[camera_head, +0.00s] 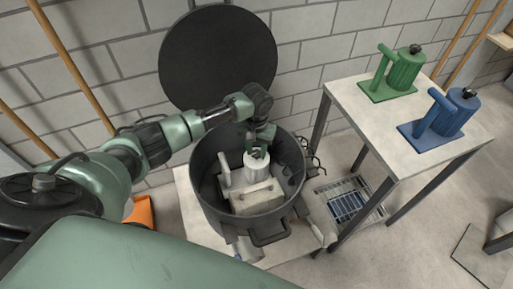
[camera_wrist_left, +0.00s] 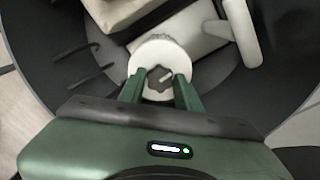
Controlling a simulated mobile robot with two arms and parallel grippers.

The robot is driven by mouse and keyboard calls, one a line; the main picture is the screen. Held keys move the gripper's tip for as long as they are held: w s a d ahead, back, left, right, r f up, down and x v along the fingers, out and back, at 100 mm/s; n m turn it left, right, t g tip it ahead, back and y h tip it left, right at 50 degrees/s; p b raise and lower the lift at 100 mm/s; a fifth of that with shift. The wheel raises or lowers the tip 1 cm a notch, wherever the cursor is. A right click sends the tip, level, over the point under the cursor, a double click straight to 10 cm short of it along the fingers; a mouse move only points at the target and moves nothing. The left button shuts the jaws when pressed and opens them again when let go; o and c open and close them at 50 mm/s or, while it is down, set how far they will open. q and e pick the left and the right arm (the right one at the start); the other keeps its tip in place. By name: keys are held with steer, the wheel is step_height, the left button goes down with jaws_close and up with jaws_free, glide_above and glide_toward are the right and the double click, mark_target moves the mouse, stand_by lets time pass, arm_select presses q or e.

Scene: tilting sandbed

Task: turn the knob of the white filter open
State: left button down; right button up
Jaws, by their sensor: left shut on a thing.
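The white filter (camera_head: 257,171) stands inside a large dark round vessel (camera_head: 212,199). Its pale round top (camera_wrist_left: 161,52) shows in the left wrist view. The small dark knob (camera_wrist_left: 158,78) sits on that top, set at a slant in the picture. My left gripper (camera_head: 258,152) reaches down into the vessel from above. In the left wrist view its two green fingers (camera_wrist_left: 160,80) stand on either side of the knob, shut on it. The exact contact at the fingertips is hard to make out. My right gripper is not in view.
The vessel's round lid (camera_head: 217,58) stands raised behind it. A pale block (camera_head: 257,198) lies in the vessel in front of the filter. A side table (camera_head: 380,118) at right bears a green filter (camera_head: 404,71) and a blue filter (camera_head: 449,115). The vessel wall surrounds my gripper closely.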

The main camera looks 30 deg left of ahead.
arm_select(q)
steer(key=n+p, duration=0.6)
steer(key=p, duration=0.1)
steer(key=shift+r, duration=0.25)
steer(key=shift+n+p, duration=0.85)
steer(key=shift+n, duration=0.05)
steer(key=n+p, duration=0.2)
steer(key=n, duration=0.2)
steer(key=shift+d+f+p, duration=0.1)
steer(key=shift+p, duration=0.2)
steer(key=shift+f+n+p, duration=0.1)
steer(key=shift+n+p, duration=0.65)
steer(key=shift+n, duration=1.95)
steer(key=c, duration=1)
jaws_free()
